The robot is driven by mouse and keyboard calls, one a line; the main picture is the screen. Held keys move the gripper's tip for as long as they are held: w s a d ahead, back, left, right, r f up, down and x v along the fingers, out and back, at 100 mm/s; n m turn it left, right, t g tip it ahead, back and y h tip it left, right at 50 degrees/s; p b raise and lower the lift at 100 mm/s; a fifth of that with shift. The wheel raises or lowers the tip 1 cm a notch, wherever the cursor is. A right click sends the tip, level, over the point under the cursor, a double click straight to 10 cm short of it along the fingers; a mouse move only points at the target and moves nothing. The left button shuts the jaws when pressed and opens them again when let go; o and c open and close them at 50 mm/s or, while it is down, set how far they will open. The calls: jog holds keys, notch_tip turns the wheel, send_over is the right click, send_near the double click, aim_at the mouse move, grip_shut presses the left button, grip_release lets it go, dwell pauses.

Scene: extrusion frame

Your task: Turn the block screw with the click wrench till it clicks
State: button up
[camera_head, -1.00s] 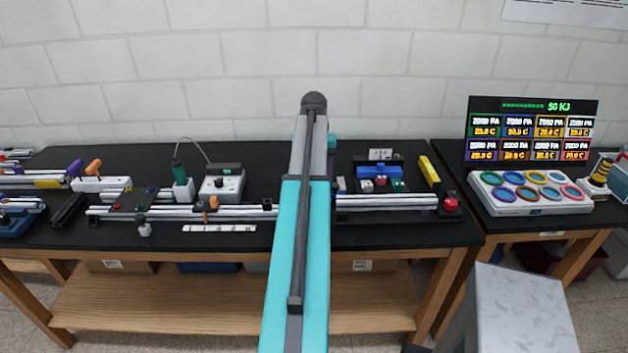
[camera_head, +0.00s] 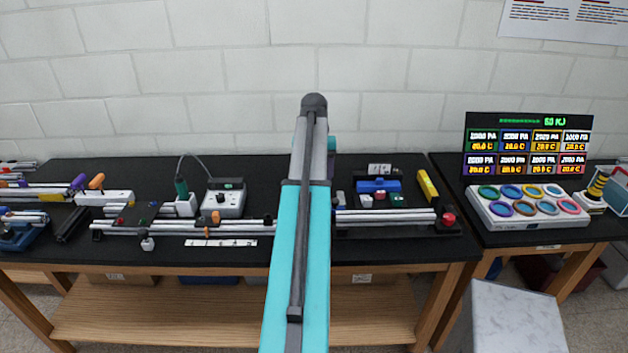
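My teal and grey arm (camera_head: 300,230) stands upright through the middle of the view and covers part of the bench. My gripper does not show. A long silver extrusion rail (camera_head: 385,216) lies along the black bench, its middle hidden behind my arm. An orange-handled tool (camera_head: 97,181) and a purple-handled one (camera_head: 78,182) rest at a white holder (camera_head: 104,198) on the left; I cannot tell whether either is the click wrench. A dark block (camera_head: 137,213) with small coloured parts sits by the rail's left part. The block screw is too small to make out.
A green-handled tool (camera_head: 181,186) stands in a white holder beside a white control box (camera_head: 223,201). A red knob (camera_head: 448,219) is at the rail's right end. A yellow bar (camera_head: 427,186) lies behind it. A grey box (camera_head: 512,315) stands front right.

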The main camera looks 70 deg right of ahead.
jog(key=o, duration=0.4)
jog(key=c, duration=0.6)
jog(key=shift+r+p, duration=0.75)
jog(key=shift+r, duration=2.5)
